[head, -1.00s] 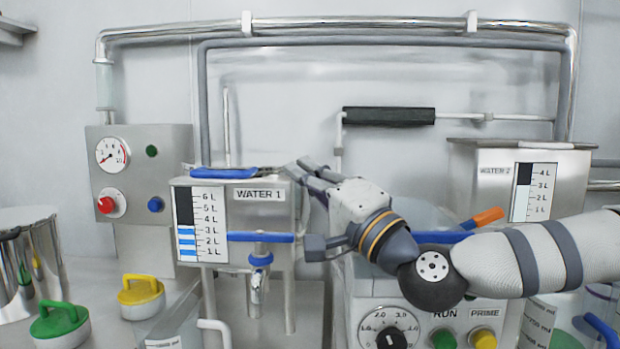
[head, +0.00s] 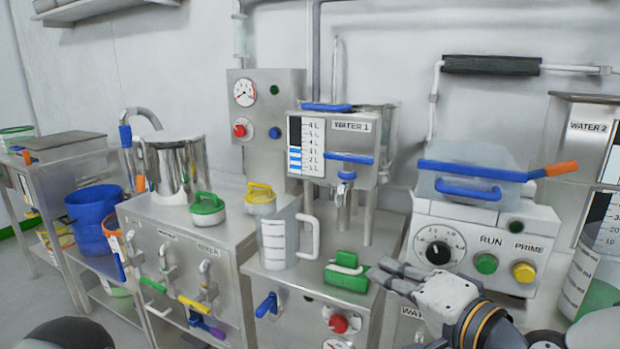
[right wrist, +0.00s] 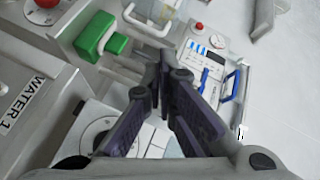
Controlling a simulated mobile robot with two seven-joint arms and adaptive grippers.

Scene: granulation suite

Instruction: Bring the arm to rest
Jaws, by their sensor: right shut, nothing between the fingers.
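My right gripper (head: 388,277) is at the lower right of the head view, in front of the bench with the RUN and PRIME panel. Its dark fingers are together and empty, as the right wrist view (right wrist: 162,62) also shows. The green block also shows in the right wrist view (right wrist: 97,34). My left gripper does not show.
The WATER 1 tank (head: 361,152) stands behind a clear jug (head: 276,240) with a white handle.

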